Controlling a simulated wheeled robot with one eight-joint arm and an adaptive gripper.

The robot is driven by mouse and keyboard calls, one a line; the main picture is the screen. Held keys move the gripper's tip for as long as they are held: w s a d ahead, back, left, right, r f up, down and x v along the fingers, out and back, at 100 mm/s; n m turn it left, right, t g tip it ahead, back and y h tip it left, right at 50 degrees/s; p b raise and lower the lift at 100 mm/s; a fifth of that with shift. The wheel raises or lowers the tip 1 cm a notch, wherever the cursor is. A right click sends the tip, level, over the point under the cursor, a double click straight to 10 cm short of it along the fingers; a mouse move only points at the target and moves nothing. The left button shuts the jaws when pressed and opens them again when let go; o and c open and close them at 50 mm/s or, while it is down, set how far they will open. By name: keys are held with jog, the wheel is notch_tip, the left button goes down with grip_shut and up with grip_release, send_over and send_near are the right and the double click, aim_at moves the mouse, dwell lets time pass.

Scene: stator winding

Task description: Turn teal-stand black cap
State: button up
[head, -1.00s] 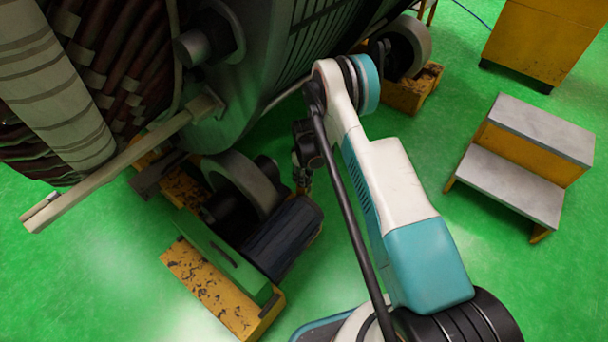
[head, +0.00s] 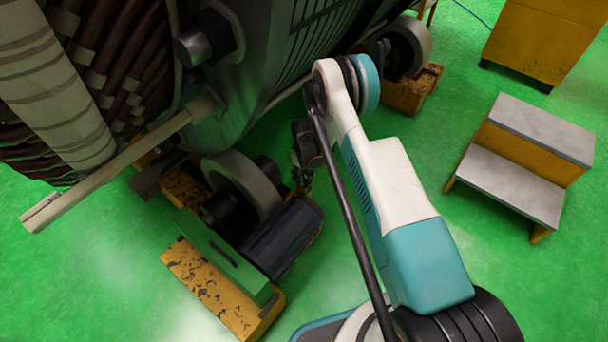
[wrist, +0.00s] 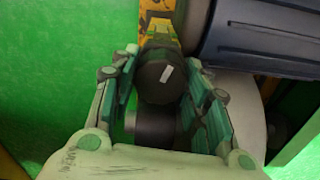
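In the wrist view, the black cap (wrist: 160,80) is a dark round end with a short white mark, tilted on its face. It sits between the two teal finger pads of my gripper (wrist: 161,68), one on each side, and both appear to press against its sides. A worn yellow stand part with a teal edge (wrist: 160,14) shows behind the cap. In the head view, my gripper (head: 303,175) hangs low beside the roller stand, small and dark. The cap is not clearly visible there.
A dark blue ribbed motor (head: 283,238) lies close to my gripper; it also shows in the wrist view (wrist: 262,35). The large stator (head: 250,70) rests on rollers at the left. Yellow steps (head: 520,165) stand at the right. Green floor is clear between.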

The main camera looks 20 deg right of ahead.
aim_at(304, 174)
jog(key=o, duration=0.3)
notch_tip(304, 174, up, 12)
dwell(0.7)
dwell(0.4)
